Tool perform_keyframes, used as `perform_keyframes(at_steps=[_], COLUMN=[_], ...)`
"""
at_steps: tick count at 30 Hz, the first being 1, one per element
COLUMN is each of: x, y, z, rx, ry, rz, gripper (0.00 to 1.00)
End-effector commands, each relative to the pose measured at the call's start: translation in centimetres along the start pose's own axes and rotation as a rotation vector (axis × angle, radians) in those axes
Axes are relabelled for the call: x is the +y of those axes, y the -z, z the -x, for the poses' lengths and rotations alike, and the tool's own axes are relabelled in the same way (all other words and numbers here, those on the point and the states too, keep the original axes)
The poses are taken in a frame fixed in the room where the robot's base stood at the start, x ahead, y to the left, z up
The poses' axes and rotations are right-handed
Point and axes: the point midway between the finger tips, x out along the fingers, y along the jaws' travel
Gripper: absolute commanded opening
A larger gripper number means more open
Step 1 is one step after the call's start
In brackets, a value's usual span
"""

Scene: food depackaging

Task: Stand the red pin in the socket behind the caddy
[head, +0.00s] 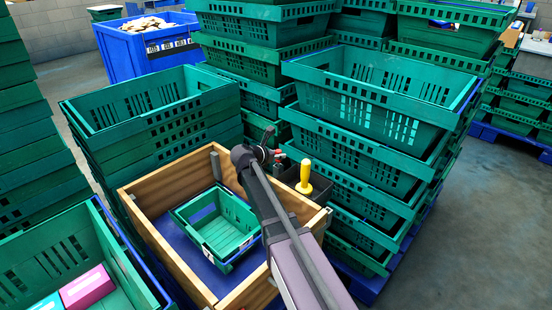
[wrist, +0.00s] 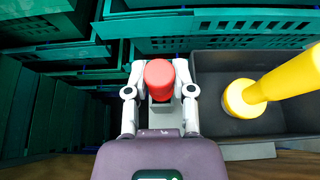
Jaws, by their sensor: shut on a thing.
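My gripper (wrist: 160,88) is shut on the red pin (wrist: 159,78), with one finger on each side of its round red head. In the head view the gripper (head: 273,156) is above the right-hand part of the wooden box, beside the caddy, and a bit of the red pin (head: 280,152) shows at its tip. A grey block-like part (wrist: 161,112) shows just below the red head; I cannot tell whether it is the socket. The dark caddy (wrist: 212,75) is right of the gripper and holds a yellow-handled tool (wrist: 270,88). The pin's lower end is hidden.
The wooden box (head: 160,230) holds a small green crate (head: 190,233) on a blue floor. A grey post (head: 216,165) stands at its back edge. Tall stacks of green crates (head: 375,95) rise close behind and right, with another stack (head: 150,120) at left.

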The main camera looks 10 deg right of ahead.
Motion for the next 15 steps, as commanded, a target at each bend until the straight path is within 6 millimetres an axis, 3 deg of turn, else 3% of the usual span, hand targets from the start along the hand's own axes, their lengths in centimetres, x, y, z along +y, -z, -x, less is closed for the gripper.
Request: perform_keyframes(at_steps=[12,13,15], x=[-0.03,-0.03,-0.04], y=[0.29,0.28,0.19], z=[-0.19,-0.18,-0.15], rx=[0.0,0.0,0.0], ry=[0.001,0.001,0.001], rz=[0.0,0.0,0.0], gripper=[0.0,0.35,0.56])
